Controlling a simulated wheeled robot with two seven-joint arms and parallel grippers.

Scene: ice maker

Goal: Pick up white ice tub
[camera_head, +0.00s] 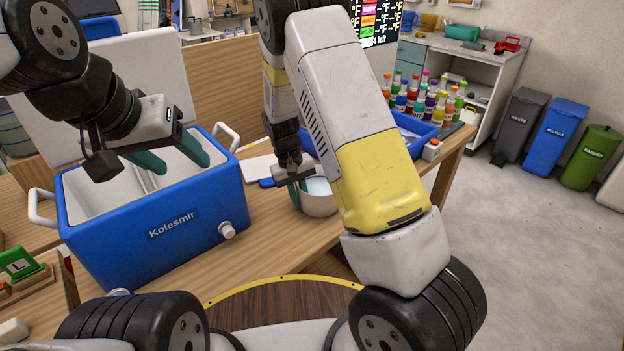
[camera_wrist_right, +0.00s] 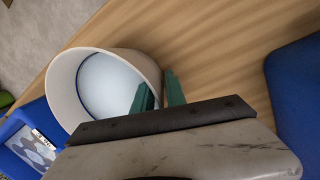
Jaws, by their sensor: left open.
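The white ice tub (camera_head: 320,204) is a round bucket on the wooden table, partly hidden behind my right arm in the head view. In the right wrist view, the tub (camera_wrist_right: 62,72) shows its open mouth and pale inside. My right gripper (camera_head: 297,184) is at the tub's rim. In the wrist view its green fingers (camera_wrist_right: 160,92) are close together, one inside the tub and one outside, with the wall between them. My left gripper (camera_head: 170,158) is open and empty over the blue cooler (camera_head: 165,235) marked Kolesmir.
A blue tray (camera_head: 430,128) and several coloured bottles (camera_head: 425,95) stand behind my right arm. A small box with a red button (camera_head: 432,149) is near the table's right edge. Bins (camera_head: 555,130) stand on the floor at the far right.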

